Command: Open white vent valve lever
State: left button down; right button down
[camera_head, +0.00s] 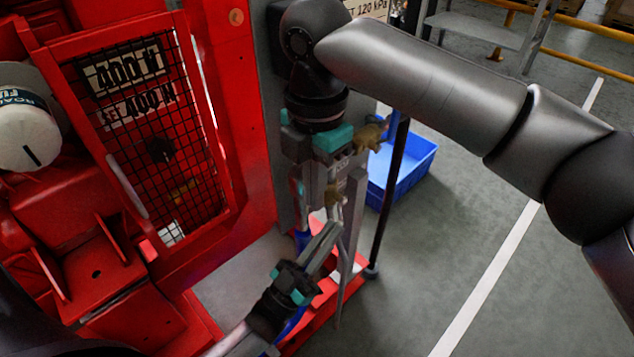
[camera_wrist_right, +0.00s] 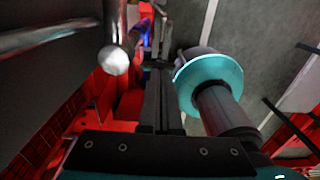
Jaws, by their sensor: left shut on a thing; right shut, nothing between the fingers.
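My left gripper (camera_head: 330,236) comes up from the lower left in the head view. Its fingers are shut on a thin part just below a small brass fitting (camera_head: 333,196). I cannot tell whether that part is the white vent valve lever, as the fingers and the right gripper crowd it. My right gripper (camera_head: 342,192) points down above, close to the left fingertips. Its fingers look shut and empty in the right wrist view (camera_wrist_right: 160,75). A second brass fitting (camera_head: 370,137) sits beside the right gripper's teal-marked body. No white lever shows clearly.
A red machine with a mesh guard (camera_head: 150,140) fills the left. A blue crate (camera_head: 405,165) stands on the floor behind a dark upright pole (camera_head: 389,190). A metal rod with a round end (camera_wrist_right: 113,60) shows beside the right fingers. The floor to the right is clear.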

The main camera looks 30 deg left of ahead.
send_over(324, 240)
jog(key=s, duration=0.2)
notch_tip(324, 240, down, 6)
jog(key=f, duration=0.1)
jog(key=w+f, duration=0.1)
jog(key=shift+w+f, duration=0.3)
jog(key=shift+f, duration=0.1)
jog(key=shift+w+f, duration=0.25)
jog(key=shift+f, duration=0.15)
